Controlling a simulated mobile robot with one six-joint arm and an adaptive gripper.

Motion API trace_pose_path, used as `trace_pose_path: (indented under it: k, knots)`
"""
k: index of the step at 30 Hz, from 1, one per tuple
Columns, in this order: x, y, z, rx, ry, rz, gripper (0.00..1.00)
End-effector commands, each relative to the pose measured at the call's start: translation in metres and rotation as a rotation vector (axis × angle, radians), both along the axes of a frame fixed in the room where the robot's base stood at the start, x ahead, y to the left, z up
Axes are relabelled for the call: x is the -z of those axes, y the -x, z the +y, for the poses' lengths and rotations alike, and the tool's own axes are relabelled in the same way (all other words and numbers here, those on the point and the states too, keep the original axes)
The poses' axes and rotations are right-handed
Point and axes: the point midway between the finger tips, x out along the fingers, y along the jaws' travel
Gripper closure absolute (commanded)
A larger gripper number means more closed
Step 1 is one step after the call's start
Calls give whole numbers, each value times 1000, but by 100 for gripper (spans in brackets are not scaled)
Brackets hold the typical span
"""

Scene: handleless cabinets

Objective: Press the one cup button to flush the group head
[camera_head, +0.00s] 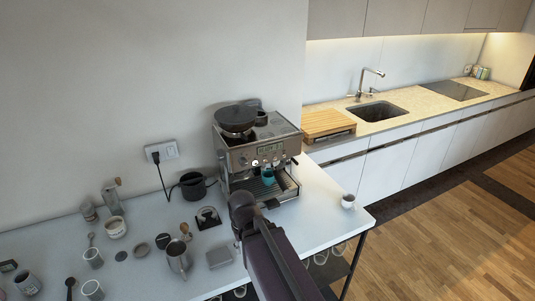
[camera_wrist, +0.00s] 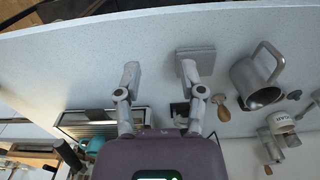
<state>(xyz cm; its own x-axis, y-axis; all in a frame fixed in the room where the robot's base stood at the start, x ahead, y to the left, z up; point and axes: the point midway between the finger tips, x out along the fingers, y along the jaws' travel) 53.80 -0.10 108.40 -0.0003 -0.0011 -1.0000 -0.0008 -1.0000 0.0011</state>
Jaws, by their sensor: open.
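The espresso machine (camera_head: 240,160) stands on the white table, its front panel (camera_head: 267,150) turned toward the right front. The panel has a display and several small round controls; which is the one cup button is too small to tell. A teal cup (camera_head: 268,176) sits at the front, below the panel. In the wrist view the machine's drip tray (camera_wrist: 90,117) shows at lower left, with part of the teal cup (camera_wrist: 97,144). My gripper (camera_wrist: 160,72) is open and empty, fingers spread over the tabletop, in front of the machine and not touching its panel. In the head view my arm hides the fingertips.
A metal pitcher (camera_head: 178,257), a square grey block (camera_head: 219,258) and a tamper (camera_head: 186,230) lie left of my arm. The tabletop (camera_head: 318,222) right of the machine is mostly clear.

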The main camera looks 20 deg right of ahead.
Motion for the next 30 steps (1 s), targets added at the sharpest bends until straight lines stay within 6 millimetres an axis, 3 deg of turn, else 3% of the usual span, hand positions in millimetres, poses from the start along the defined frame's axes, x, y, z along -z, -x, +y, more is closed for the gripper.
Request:
trace_pose_path:
  k: [6, 12, 20, 30]
  knots:
    - [0, 0, 0, 0, 0, 0, 49]
    - [1, -2, 0, 4, -11, -7, 100]
    - [10, -16, -1, 47, -113, -76, 100]
    - [15, -60, -6, 196, -396, -293, 100]
